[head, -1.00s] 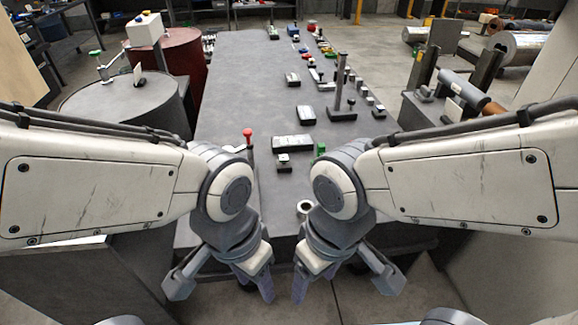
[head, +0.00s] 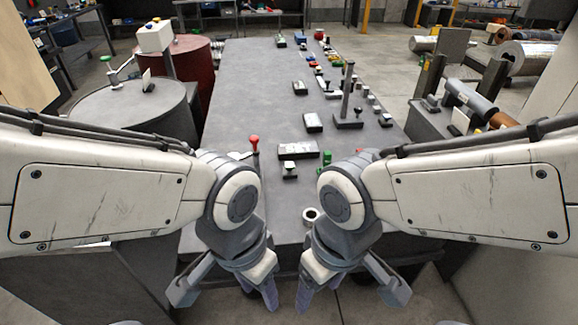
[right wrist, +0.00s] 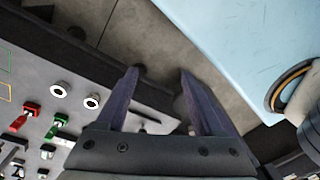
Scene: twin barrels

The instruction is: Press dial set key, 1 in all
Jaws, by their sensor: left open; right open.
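No key marked as the dial set key can be made out; labels are too small to read. On the long grey table (head: 250,90) stand a small block with a pale top (head: 290,170), a grey flat box (head: 299,150), a green piece (head: 327,157) and a red-knobbed lever (head: 254,142). My left gripper (head: 226,292) is open and empty in front of the table's near edge. My right gripper (head: 350,292) is open and empty beside it. In the right wrist view its fingers (right wrist: 160,75) are apart, with floor and the table edge behind them.
A white ring (head: 311,214) lies near the table's front edge; two white rings (right wrist: 76,95) show in the right wrist view. A tall post (head: 348,95) stands farther back. A grey barrel (head: 130,105) and a red barrel (head: 190,65) stand left. The table's left half is mostly clear.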

